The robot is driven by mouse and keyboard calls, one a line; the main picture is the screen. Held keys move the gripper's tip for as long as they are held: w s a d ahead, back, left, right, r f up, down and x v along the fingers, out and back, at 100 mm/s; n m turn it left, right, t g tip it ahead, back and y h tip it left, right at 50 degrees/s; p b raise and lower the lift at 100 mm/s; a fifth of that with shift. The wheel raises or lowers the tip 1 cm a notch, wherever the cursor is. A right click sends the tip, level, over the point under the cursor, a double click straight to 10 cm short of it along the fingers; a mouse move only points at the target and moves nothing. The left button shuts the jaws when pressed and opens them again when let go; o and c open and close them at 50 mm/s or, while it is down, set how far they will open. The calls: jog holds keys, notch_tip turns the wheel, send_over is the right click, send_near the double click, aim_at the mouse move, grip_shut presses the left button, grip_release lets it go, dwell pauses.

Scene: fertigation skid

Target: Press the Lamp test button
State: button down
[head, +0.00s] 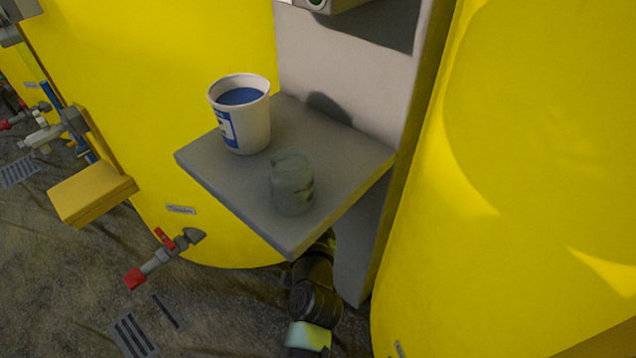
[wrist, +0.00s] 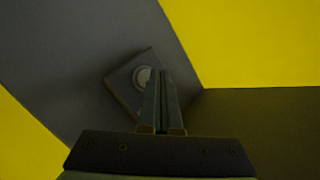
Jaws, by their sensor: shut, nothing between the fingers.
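In the wrist view, a small tilted square plate or box (wrist: 122,88) sits on a grey panel. It carries a pale round disc (wrist: 142,76), which looks like a button; no label can be read, so I cannot tell whether it is the Lamp test button. My gripper (wrist: 161,76) is shut and empty. Its fingertips overlap the right part of the disc in this view; I cannot tell whether they touch it. In the head view my gripper is hidden, and my arm runs up under the grey shelf.
The grey shelf (head: 225,166) holds a white bucket (head: 250,128) with blue contents and a grey-green lump-like object (head: 292,188). A box with a green round part (head: 316,2) is cut off at the top. Large yellow tanks (head: 530,150) flank the panel. A red-handled valve (head: 165,256) projects at lower left.

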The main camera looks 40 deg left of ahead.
jog(key=shift+w, duration=0.1)
dwell(0.3)
jog(key=shift+w+b, duration=0.3)
jog(key=shift+w, duration=0.4)
dwell(0.7)
jog(key=shift+s, duration=0.8)
jog(key=shift+s+a+p, duration=0.2)
jog(key=shift+s+p, duration=1.05)
jog(key=shift+s, duration=1.3)
